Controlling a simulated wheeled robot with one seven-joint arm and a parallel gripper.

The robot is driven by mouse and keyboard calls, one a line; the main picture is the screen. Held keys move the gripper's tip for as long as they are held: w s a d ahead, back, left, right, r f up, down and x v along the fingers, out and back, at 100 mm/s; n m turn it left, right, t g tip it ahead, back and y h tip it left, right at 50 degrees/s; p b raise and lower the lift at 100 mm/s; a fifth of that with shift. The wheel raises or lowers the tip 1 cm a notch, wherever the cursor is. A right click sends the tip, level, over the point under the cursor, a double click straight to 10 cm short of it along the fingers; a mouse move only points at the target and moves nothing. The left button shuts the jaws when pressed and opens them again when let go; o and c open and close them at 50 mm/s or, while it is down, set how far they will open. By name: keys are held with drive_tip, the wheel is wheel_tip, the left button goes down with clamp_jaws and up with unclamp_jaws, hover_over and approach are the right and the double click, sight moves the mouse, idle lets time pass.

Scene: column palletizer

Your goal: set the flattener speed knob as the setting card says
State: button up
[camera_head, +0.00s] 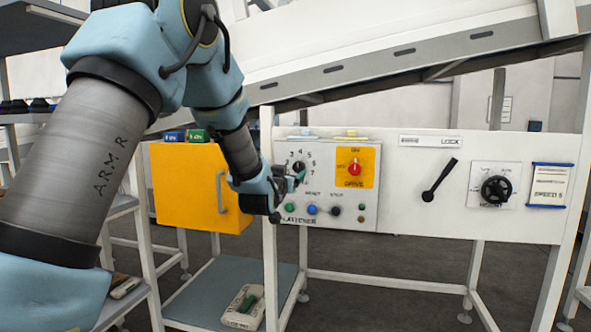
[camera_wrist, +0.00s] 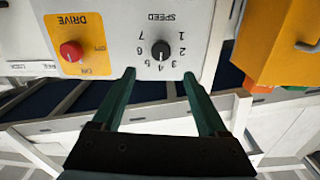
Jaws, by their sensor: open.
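The small black speed knob (camera_wrist: 160,50) sits on the white flattener panel (camera_wrist: 120,20), inside a ring of numbers. The wrist view shows the panel upside down, and I cannot tell the pointer's setting for sure. My gripper (camera_wrist: 159,76) is open and empty. Its two green fingers point at the panel on either side of the knob's line, short of the knob and apart from it. In the head view my gripper (camera_head: 293,178) partly covers the dial's lower side. The setting card (camera_head: 548,187) at far right reads SPEED; its small digit looks like 5.
A red drive knob (camera_wrist: 72,51) on a yellow plate is beside the speed knob. Push buttons (camera_head: 312,209) are below. A black lever (camera_head: 440,180) and larger black dial (camera_head: 495,189) are further right. An orange box (camera_head: 190,190) with a handle stands left.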

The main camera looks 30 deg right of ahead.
sight(298, 167)
drive_tip(key=p+x, duration=0.3)
drive_tip(key=x, duration=0.6)
drive_tip(key=shift+w+d, duration=0.25)
drive_tip(key=shift+w, duration=0.05)
drive_tip(key=shift+c, duration=0.3)
drive_tip(key=shift+f, duration=0.1)
clamp_jaws()
